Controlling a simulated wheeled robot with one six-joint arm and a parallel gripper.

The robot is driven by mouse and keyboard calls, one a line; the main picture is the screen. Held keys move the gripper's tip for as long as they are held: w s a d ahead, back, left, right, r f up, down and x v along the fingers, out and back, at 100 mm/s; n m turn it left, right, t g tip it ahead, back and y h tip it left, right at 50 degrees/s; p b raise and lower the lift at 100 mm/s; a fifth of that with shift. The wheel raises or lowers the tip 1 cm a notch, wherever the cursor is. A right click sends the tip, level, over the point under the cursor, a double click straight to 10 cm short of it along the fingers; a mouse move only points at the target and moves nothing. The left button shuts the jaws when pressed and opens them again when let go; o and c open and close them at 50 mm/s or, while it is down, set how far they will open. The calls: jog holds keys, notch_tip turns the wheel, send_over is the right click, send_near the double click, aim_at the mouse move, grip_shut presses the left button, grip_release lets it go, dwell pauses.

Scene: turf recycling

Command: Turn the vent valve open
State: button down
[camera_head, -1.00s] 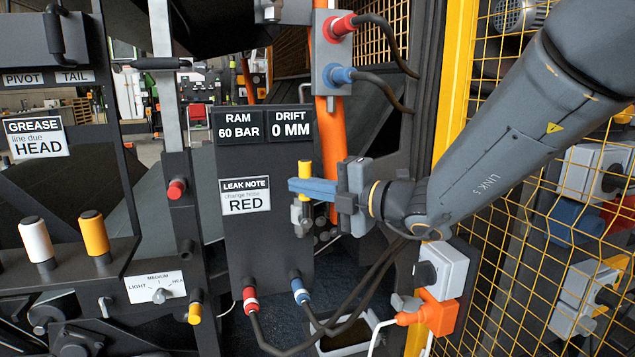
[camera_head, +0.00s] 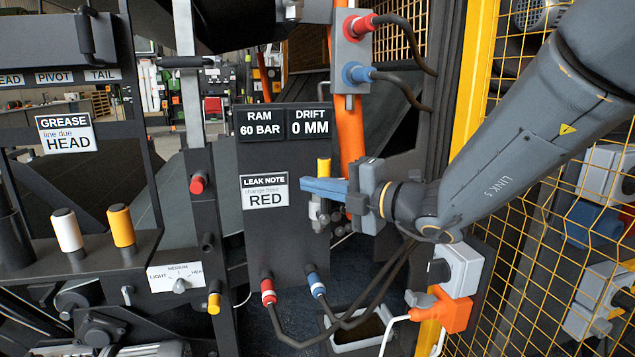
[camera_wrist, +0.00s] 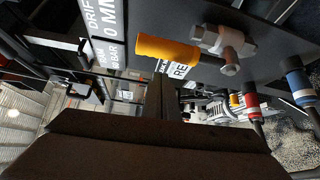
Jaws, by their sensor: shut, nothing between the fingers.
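The vent valve has a yellow lever (camera_head: 324,167) standing upright above a metal body (camera_head: 319,213) on the dark panel, below the DRIFT sign. My gripper (camera_head: 304,186) is shut and empty, its blue fingers crossing in front of the lever and hiding its lower part. Whether they touch it I cannot tell in the head view. In the wrist view the yellow lever (camera_wrist: 165,50) and metal body (camera_wrist: 228,45) lie above my shut fingers (camera_wrist: 161,82), with a visible gap between lever and fingers.
Red (camera_head: 268,291) and blue (camera_head: 315,285) hose couplings sit low on the panel. More hoses plug into a grey block (camera_head: 353,50) above. A yellow mesh fence (camera_head: 520,230) stands right. An orange plug (camera_head: 446,312) hangs beside it.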

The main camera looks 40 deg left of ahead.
jog(key=s+d+f+n+h+p, duration=0.1)
jog(key=d+f+n+h, duration=0.4)
jog(key=d+n, duration=0.6)
jog(key=s+d+f+n+h+p, duration=0.1)
jog(key=s+d+f+n+h, duration=0.3)
jog(key=d+n, duration=0.8)
jog(key=s+d+f+n+h+p, duration=0.2)
jog(key=d+f+n+h, duration=0.6)
jog(key=d, duration=2.9)
jog(key=s+f+n, duration=0.1)
jog(key=n, duration=0.2)
jog(key=shift+s+d+f+n+t, duration=0.2)
jog(key=shift+d+f+n+t, duration=0.1)
jog(key=shift+d+f+n, duration=0.1)
